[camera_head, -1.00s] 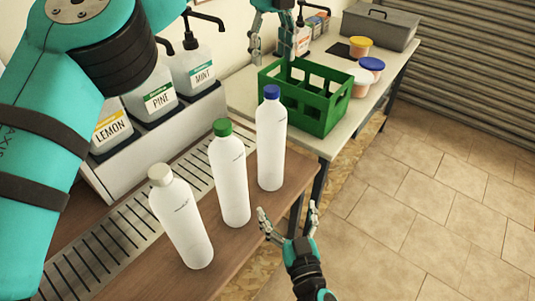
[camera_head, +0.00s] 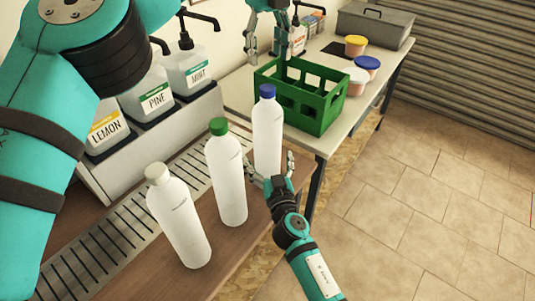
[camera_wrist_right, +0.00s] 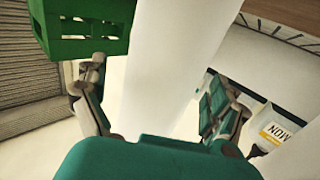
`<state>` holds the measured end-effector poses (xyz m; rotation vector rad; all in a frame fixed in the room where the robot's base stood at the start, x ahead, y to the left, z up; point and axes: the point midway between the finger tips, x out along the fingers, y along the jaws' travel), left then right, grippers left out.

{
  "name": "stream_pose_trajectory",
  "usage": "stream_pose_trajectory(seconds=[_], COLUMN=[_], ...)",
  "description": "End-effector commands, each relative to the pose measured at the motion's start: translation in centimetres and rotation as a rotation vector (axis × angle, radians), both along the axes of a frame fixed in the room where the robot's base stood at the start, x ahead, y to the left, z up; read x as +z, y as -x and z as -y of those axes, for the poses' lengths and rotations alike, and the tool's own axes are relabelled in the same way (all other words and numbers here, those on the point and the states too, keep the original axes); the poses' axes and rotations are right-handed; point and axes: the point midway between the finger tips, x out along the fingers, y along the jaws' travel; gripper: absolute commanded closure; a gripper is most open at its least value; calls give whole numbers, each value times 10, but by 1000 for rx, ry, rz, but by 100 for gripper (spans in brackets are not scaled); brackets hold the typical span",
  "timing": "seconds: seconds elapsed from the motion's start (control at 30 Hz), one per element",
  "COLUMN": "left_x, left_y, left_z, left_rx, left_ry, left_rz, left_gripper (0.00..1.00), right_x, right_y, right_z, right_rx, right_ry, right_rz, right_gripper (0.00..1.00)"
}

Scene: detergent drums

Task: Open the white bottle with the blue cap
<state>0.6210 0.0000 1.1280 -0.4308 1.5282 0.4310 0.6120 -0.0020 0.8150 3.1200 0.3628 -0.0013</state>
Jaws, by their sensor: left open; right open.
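The white bottle with the blue cap (camera_head: 267,130) stands upright near the right end of the wooden counter in the head view. Its blue cap (camera_head: 267,91) is on. My right gripper (camera_head: 270,166) is open at the bottle's lower part, with a finger to each side. In the right wrist view the white bottle body (camera_wrist_right: 165,75) fills the space between the open fingers; I cannot tell whether they touch it.
A green-capped bottle (camera_head: 226,175) and a grey-capped bottle (camera_head: 180,218) stand to the left. The green crate (camera_head: 318,100) sits on the table behind; it also shows in the wrist view (camera_wrist_right: 85,25). Pump dispensers (camera_head: 150,95) line the back. Tubs (camera_head: 367,66) are beyond the crate.

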Motion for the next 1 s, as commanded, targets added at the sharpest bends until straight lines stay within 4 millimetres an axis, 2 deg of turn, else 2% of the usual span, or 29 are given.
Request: stream_pose_trajectory(seconds=[0.13,0.43,1.0], left_x=[0,0,0], left_y=[0,0,0], left_z=[0,0,0], left_rx=[0,0,0], left_ry=[0,0,0], left_rz=[0,0,0], left_gripper=[49,49,49], right_x=[0,0,0], right_y=[-9,-10,-10], right_z=[-2,-3,-3], right_rx=[0,1,1], right_ry=[-1,-1,-1], right_rz=[0,0,0], right_gripper=[3,3,78])
